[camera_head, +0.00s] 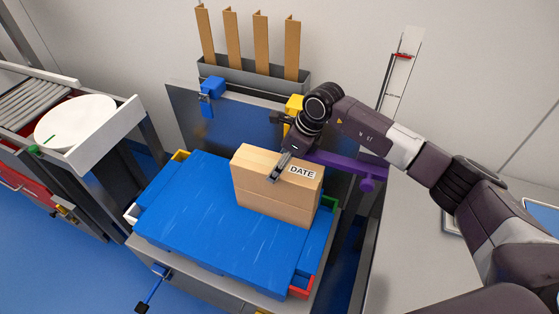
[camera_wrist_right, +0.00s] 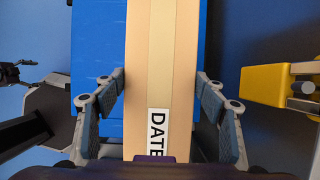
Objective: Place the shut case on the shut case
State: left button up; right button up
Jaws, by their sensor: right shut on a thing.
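A shut cardboard case (camera_head: 246,175) with a white DATE label is in my right gripper (camera_head: 281,170). Its taped top (camera_wrist_right: 160,60) fills the middle of the right wrist view, with one finger along each side. Directly below it in the head view is a second shut case (camera_head: 262,210), lined up with it, a thin seam between them. They look to be touching, but I cannot tell whether the upper case's weight rests on the lower one. The lower case stands on the blue surface (camera_head: 200,215).
A metal panel (camera_head: 185,115) with a blue clamp (camera_head: 211,88) and a yellow clamp (camera_head: 293,105) stands behind the cases. Brown angle posts (camera_head: 261,45) rise from a grey bin. A conveyor with a white disc (camera_head: 75,122) is at left. The blue surface left of the cases is clear.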

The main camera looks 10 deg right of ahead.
jog(key=o, duration=2.1)
jog(key=shift+s, duration=0.1)
jog(key=shift+c, duration=0.2)
jog(key=shift+r, duration=0.15)
jog(key=shift+p+v, duration=3.5)
jog(key=shift+v, duration=2.4)
